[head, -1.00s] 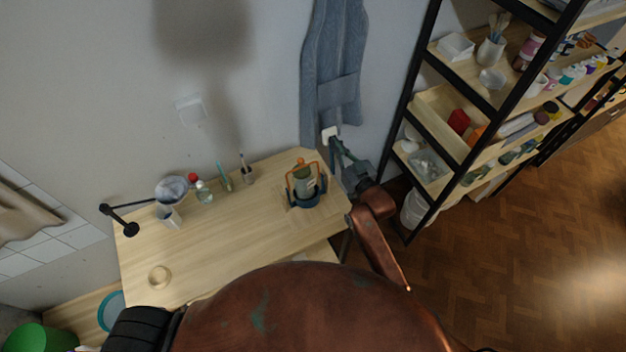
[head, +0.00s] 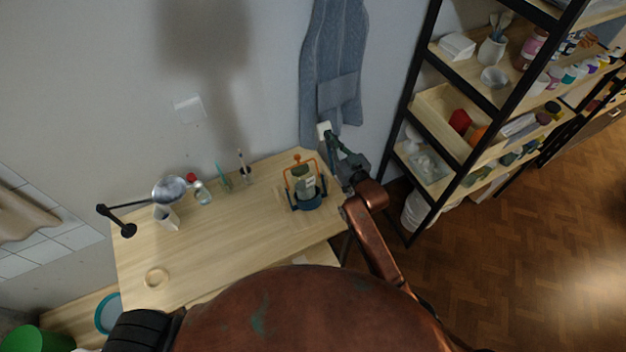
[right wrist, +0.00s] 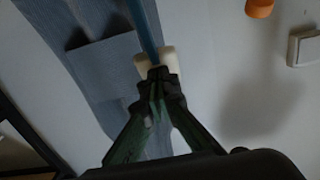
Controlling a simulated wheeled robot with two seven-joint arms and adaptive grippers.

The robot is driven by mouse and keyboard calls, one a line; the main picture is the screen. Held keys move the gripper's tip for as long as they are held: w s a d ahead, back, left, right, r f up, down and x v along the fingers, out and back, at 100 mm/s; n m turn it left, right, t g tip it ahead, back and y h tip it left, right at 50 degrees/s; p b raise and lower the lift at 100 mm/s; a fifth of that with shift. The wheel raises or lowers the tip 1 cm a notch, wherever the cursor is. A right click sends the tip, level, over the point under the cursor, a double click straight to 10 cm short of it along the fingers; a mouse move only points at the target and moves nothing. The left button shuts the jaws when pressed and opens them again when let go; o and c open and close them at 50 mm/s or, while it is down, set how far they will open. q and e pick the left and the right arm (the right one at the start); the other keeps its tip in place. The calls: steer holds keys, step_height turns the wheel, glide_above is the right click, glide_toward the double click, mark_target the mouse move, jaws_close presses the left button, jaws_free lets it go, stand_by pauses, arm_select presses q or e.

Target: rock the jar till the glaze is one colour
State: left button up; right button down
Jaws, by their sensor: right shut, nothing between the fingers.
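The jar (head: 303,187), greenish with a pale label, stands on the bench's right end in a cradle with a dark blue base (head: 307,203) and an orange frame (head: 299,158). The glaze inside cannot be made out. My right gripper (head: 328,135) is shut and empty, above and to the right of the jar. A cream block (head: 323,129) is at its fingertips. In the right wrist view the closed fingertips (right wrist: 158,78) overlap this block and a blue rod (right wrist: 146,25). I cannot tell whether they touch. My left gripper is not in view.
The bench (head: 220,240) is bare in its middle. A lamp (head: 170,188), a white cup (head: 166,215), a red-capped bottle (head: 202,195) and a brush holder (head: 246,175) line its back. An apron (head: 335,60) hangs behind my gripper. A loaded shelf (head: 440,105) stands right.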

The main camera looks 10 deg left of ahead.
steer(key=shift+w+a+f+b, duration=0.5)
steer(key=shift+w+f+b, duration=0.05)
steer(key=shift+w+b, duration=0.1)
steer(key=shift+s+r+p, duration=0.1)
steer(key=shift+r+p, duration=0.05)
steer(key=shift+p, duration=0.25)
steer(key=s+d+p, duration=0.1)
steer(key=s+d+r+p, duration=0.1)
steer(key=p, duration=0.1)
steer(key=shift+s+r, duration=0.3)
steer(key=shift+s, duration=0.05)
steer(key=shift+s+d+f, duration=0.1)
steer(key=shift+d, duration=0.05)
steer(key=p+v, duration=0.1)
steer(key=v, duration=0.1)
steer(key=p+v, duration=0.3)
steer(key=shift+s+d+r, duration=0.2)
steer(key=shift+s+r, duration=0.05)
steer(key=shift+r, duration=0.1)
